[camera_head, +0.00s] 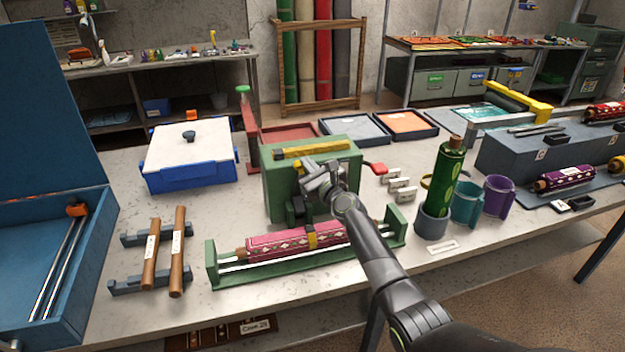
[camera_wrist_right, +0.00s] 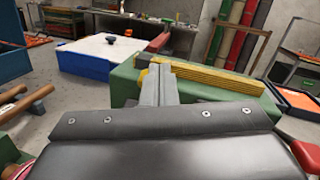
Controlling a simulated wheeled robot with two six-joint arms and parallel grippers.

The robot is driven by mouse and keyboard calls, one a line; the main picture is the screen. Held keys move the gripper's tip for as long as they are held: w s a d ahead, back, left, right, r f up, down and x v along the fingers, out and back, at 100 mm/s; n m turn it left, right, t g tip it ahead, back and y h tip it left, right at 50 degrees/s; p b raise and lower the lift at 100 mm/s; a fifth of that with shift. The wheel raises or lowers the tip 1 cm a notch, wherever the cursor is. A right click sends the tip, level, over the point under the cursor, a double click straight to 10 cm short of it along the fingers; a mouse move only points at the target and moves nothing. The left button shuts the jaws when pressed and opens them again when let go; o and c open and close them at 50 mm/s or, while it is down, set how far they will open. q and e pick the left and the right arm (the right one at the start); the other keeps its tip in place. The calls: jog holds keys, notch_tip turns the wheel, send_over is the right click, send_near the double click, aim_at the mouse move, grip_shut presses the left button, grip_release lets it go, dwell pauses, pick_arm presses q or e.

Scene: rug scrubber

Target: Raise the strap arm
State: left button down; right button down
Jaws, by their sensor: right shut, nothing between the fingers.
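A green box-shaped machine (camera_head: 290,205) stands mid-table with a yellow ribbed bar (camera_head: 312,148) along its top. In front of it a green cradle (camera_head: 225,277) holds a pink patterned rug roll (camera_head: 280,244) with a yellow strap (camera_head: 311,237) around it. I cannot tell for sure which part is the strap arm. My right gripper (camera_head: 321,177) is shut and empty at the machine's front face, just below the yellow bar. In the right wrist view its closed fingers (camera_wrist_right: 158,85) overlap the yellow bar's left part (camera_wrist_right: 200,78); contact is unclear. My left gripper is out of view.
A blue-and-white bin (camera_head: 190,175) stands behind left; an open blue case (camera_head: 60,240) is at far left. Wooden rollers (camera_head: 176,250) lie on racks. A green bottle (camera_head: 443,180) and cups (camera_head: 497,197) stand right, near a grey box (camera_head: 520,155).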

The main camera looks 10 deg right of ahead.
jog(key=shift+w+r, duration=0.25)
jog(key=shift+w, duration=0.8)
jog(key=shift+d+x, duration=0.2)
jog(key=shift+x, duration=1.05)
pick_arm(q)
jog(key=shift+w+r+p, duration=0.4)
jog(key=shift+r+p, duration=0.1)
jog(key=shift+p, duration=0.1)
pick_arm(e)
jog(key=w+g, duration=0.2)
jog(key=w, duration=0.1)
jog(key=shift+w+r, duration=0.1)
jog(key=shift+w, duration=0.1)
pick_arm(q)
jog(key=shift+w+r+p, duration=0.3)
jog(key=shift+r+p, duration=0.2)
pick_arm(e)
jog(key=shift+w+f+m+g+h, duration=0.15)
jog(key=shift+w+g+h, duration=0.1)
jog(key=shift+w, duration=0.2)
jog(key=shift+w+f+m+g+h, duration=0.15)
jog(key=shift+w+g, duration=0.1)
jog(key=shift+w, duration=0.25)
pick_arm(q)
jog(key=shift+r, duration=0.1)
pick_arm(e)
jog(key=shift+r, duration=0.2)
